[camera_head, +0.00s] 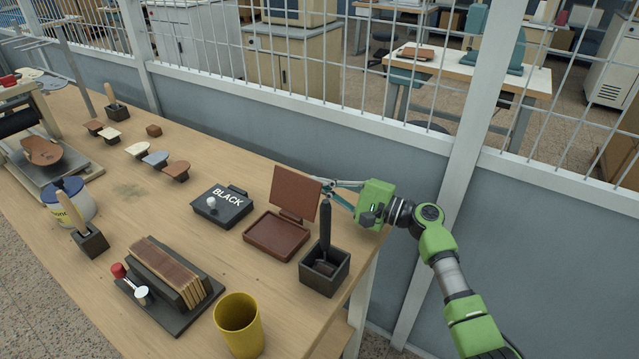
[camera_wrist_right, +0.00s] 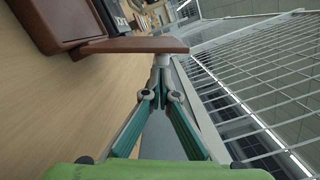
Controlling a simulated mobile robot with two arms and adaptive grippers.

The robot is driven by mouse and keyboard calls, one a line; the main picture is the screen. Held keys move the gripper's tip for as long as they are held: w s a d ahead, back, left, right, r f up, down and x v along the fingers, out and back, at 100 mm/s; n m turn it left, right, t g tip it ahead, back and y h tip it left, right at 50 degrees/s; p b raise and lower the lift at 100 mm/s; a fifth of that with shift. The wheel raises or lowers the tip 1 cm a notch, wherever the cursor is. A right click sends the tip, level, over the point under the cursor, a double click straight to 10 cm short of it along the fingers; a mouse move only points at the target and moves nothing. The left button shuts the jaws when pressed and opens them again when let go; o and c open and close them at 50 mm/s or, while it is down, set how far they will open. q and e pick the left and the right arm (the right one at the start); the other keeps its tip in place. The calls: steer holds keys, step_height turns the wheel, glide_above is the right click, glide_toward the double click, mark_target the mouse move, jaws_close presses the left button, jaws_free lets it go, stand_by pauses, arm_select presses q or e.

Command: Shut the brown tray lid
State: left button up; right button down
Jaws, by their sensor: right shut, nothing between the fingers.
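The brown tray (camera_head: 272,238) sits on the wooden table, left of the black holder. Its brown lid (camera_head: 295,192) stands raised, close to upright, at the tray's back edge. My right gripper (camera_head: 327,187) is shut and empty, with its fingertips at the lid's right edge, behind its far side; I cannot tell for certain whether they touch it. In the right wrist view the lid (camera_wrist_right: 130,46) shows edge-on just beyond the shut fingertips (camera_wrist_right: 161,62), and the tray (camera_wrist_right: 65,20) is at the top left. My left gripper is not in view.
A black holder (camera_head: 322,276) with a dark-handled tool stands right of the tray. A black box marked BLACK (camera_head: 222,208) is to its left. A yellow cup (camera_head: 238,325) and a rack of brown pieces (camera_head: 172,275) are in front. A wall with wire fencing (camera_head: 400,110) runs behind the table.

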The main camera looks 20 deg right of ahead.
mark_target(312, 184)
steer(key=shift+s+a+r+n+b, duration=0.2)
steer(key=shift+r+n+b, duration=0.2)
steer(key=shift+n, duration=0.2)
steer(key=shift+a, duration=0.1)
steer(key=n+b, duration=0.1)
steer(key=s+a+r+n+b, duration=0.1)
steer(key=n, duration=0.1)
steer(key=shift+s+a+r+g, duration=0.15)
steer(key=shift+a+g, duration=0.1)
steer(key=shift+g, duration=0.05)
steer(key=s+a+n, duration=0.1)
steer(key=n, duration=0.1)
steer(key=a+r+n+b, duration=0.1)
steer(key=n, duration=0.1)
steer(key=shift+s+a+r+h, duration=0.1)
steer(key=shift+s+h, duration=0.2)
steer(key=shift+s, duration=0.05)
steer(key=shift+s+a+n, duration=0.2)
steer(key=shift+a+n, duration=0.05)
steer(key=shift+n, duration=0.15)
steer(key=shift+s+a+r, duration=0.1)
steer(key=shift+s+a, duration=0.15)
steer(key=shift+a, duration=0.05)
steer(key=shift+s+a+f+p, duration=0.15)
steer(key=shift+s+a, duration=0.45)
steer(key=shift+a, duration=0.2)
steer(key=shift+s+a+f+p, duration=0.15)
steer(key=shift+s+a, duration=0.45)
steer(key=shift+a, duration=0.15)
